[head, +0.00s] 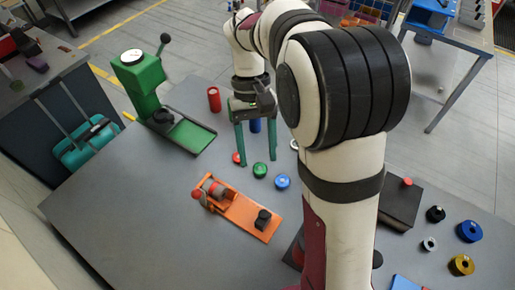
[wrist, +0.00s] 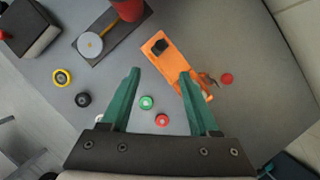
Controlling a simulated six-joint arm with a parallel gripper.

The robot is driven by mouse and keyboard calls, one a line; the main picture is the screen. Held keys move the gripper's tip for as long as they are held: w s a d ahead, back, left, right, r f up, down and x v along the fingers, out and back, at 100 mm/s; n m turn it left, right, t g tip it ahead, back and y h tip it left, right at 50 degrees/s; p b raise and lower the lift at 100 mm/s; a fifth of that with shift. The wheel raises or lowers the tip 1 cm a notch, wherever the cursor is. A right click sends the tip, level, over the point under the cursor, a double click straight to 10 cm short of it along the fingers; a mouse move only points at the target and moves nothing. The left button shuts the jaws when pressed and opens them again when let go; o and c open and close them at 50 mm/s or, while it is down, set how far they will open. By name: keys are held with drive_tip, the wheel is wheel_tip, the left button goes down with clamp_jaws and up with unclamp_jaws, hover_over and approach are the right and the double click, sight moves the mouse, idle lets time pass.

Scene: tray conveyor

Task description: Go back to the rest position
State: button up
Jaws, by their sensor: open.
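My gripper (head: 257,162) is above the table, its two green fingers pointing down. In the wrist view my gripper (wrist: 159,76) has its fingers wide apart with nothing held between them. The green piece also shows in the wrist view (wrist: 146,102). I cannot tell the gripper's exact height above the table.
An orange fixture (head: 245,211) lies in front of the gripper. A green press (head: 140,85) and a red cylinder (head: 214,99) stand behind left. A black box (head: 402,203) and several rings, such as a yellow one (head: 461,265), are at right. The table's front left is clear.

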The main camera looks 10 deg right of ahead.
idle(0.3)
drive_tip(key=s+a+m+t+y, duration=0.1)
drive_tip(key=s+m+t, duration=0.3)
drive_tip(key=s, duration=1.5)
drive_tip(key=shift+r+m+y, duration=0.25)
drive_tip(key=shift+m+y, duration=0.15)
drive_tip(key=shift+m, duration=0.4)
